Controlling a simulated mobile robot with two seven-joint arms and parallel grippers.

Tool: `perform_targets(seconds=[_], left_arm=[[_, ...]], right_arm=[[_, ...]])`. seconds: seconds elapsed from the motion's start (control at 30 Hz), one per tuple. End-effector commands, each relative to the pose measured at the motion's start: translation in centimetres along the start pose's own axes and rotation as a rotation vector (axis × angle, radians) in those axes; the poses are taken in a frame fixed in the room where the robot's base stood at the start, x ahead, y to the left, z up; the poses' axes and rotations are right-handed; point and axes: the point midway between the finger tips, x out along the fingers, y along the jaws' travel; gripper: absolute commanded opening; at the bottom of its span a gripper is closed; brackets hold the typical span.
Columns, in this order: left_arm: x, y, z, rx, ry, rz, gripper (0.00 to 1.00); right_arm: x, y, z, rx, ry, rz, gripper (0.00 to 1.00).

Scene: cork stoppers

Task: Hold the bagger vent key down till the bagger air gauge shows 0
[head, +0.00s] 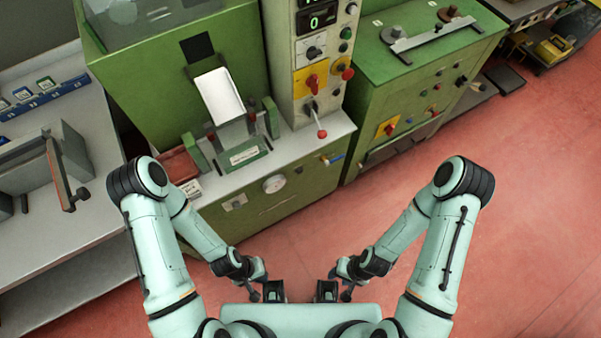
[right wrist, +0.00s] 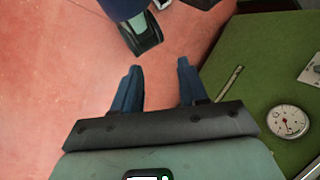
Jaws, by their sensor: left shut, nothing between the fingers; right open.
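A round white air gauge (head: 275,183) sits on the front of the green bagging machine; it also shows in the right wrist view (right wrist: 288,121), its reading too small to tell. A small pale plate (head: 234,203) is left of the gauge and partly shows in the right wrist view (right wrist: 313,70). It may carry the vent key, but I cannot make out a key on it. My left gripper (head: 273,292) is shut and empty, low in front of the machine. My right gripper (head: 327,292) is open and empty beside it, its blue fingers apart in the right wrist view (right wrist: 159,68). Both are apart from the machine.
A control column (head: 318,75) with knobs and a digital display reading 0 stands on the machine. A white chute (head: 219,96) is left of it. Another green cabinet (head: 400,95) stands right, a grey bench (head: 60,225) left. The red floor (head: 500,220) at right is clear.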

Motion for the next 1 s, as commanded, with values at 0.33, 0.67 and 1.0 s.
perform_targets(seconds=[0.33,0.67,1.0], left_arm=[[0.0,0.0,0.0,0.0,0.0,0.0,0.0],[0.0,0.0,0.0,0.0,0.0,0.0,0.0],[0.0,0.0,0.0,0.0,0.0,0.0,0.0]], right_arm=[[0.0,0.0,0.0,0.0,0.0,0.0,0.0],[0.0,0.0,0.0,0.0,0.0,0.0,0.0],[0.0,0.0,0.0,0.0,0.0,0.0,0.0]])
